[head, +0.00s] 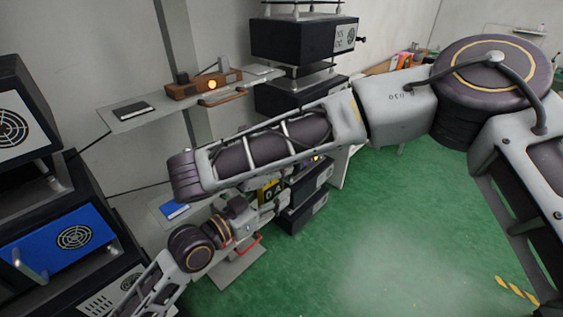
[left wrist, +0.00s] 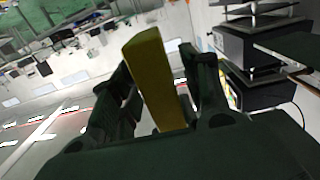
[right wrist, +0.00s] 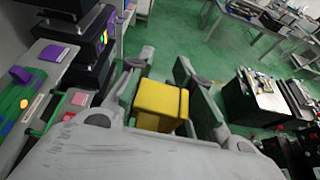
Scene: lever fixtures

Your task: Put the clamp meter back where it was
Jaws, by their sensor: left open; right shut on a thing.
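The yellow clamp meter (head: 269,188) shows only in part in the head view, in the middle, below my right forearm. In the right wrist view the yellow body (right wrist: 160,98) sits between the fingers of my right gripper (right wrist: 164,66), which is shut on it. In the left wrist view a yellow block (left wrist: 157,85) stands between the spread fingers of my left gripper (left wrist: 158,62). The left gripper (head: 262,208) is open beside the meter in the head view; I cannot tell whether it touches. My right gripper is hidden behind its arm in the head view.
A wall shelf (head: 130,118) carries a dark tablet-like item and a wooden fixture with a lit orange lamp (head: 212,84). Stacked black units (head: 300,38) stand behind. A cabinet with a blue panel (head: 62,236) is at left. Green floor (head: 390,230) is clear at right.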

